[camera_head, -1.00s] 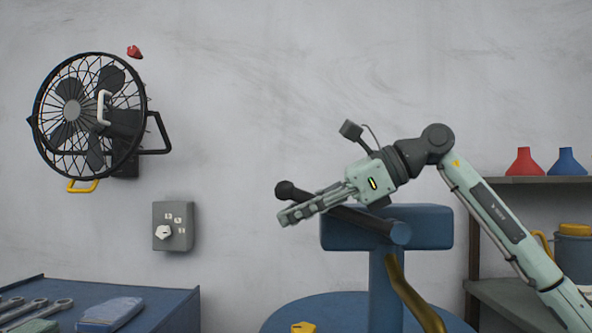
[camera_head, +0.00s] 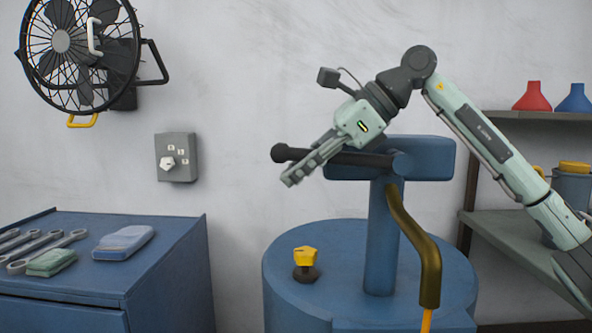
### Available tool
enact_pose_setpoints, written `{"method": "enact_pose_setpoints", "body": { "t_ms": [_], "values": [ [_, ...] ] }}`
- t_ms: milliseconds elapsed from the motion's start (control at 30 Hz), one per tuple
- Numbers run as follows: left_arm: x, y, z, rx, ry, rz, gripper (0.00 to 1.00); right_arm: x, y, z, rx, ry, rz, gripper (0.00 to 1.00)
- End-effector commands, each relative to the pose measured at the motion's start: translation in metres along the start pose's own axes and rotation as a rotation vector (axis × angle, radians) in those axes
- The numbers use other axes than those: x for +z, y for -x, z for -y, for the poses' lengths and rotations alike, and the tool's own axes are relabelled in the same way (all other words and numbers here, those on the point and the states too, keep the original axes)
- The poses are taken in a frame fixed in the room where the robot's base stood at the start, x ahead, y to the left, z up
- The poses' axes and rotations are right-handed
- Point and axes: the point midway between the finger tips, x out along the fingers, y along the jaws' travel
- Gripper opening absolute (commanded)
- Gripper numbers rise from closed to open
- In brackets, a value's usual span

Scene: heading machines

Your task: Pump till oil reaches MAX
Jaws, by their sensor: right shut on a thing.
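The blue oil pump (camera_head: 384,240) stands on a blue drum (camera_head: 345,275) right of centre. Its dark lever (camera_head: 350,158) runs left from the pump head, nearly level, and ends in a round knob. My right gripper (camera_head: 291,177) is shut on the lever, its fingers reaching down and left across it near the knob. A brass spout (camera_head: 415,243) curves down on the right. A thin orange stream of oil (camera_head: 427,321) shows under its mouth and leaves the bottom of the picture. No MAX mark or oil level is in view. My left gripper is not in view.
A yellow-topped cap (camera_head: 305,257) sits on the drum top. A blue cabinet (camera_head: 110,255) with wrenches and cloths stands left. A wall fan (camera_head: 80,45) and grey switch box (camera_head: 176,157) hang behind. Shelves (camera_head: 530,117) with funnels stand right.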

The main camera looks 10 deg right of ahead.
Motion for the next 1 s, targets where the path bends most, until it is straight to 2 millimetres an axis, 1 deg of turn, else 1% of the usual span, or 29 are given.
{"method": "enact_pose_setpoints", "body": {
  "t_ms": [33,67,267,567,667,767,1000],
  "values": [
    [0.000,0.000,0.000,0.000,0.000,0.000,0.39,0.000,0.000,0.000,0.000,0.000,0.001,0.00],
    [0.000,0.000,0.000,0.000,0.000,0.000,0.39,0.000,0.000,0.000,0.000,0.000,0.001,0.14],
    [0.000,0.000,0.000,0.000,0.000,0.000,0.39,0.000,0.000,0.000,0.000,0.000,0.001,0.39],
    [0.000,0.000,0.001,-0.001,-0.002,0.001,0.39,0.000,0.001,0.000,0.000,-0.001,0.001,0.39],
    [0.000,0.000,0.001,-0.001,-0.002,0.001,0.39,0.000,0.007,0.001,-0.001,-0.001,0.001,0.39],
    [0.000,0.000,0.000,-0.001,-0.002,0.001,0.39,0.001,0.022,0.001,-0.004,-0.001,0.003,0.39],
    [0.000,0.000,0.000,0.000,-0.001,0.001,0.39,0.001,0.074,0.001,-0.004,0.000,0.003,0.39]
  ]
}}
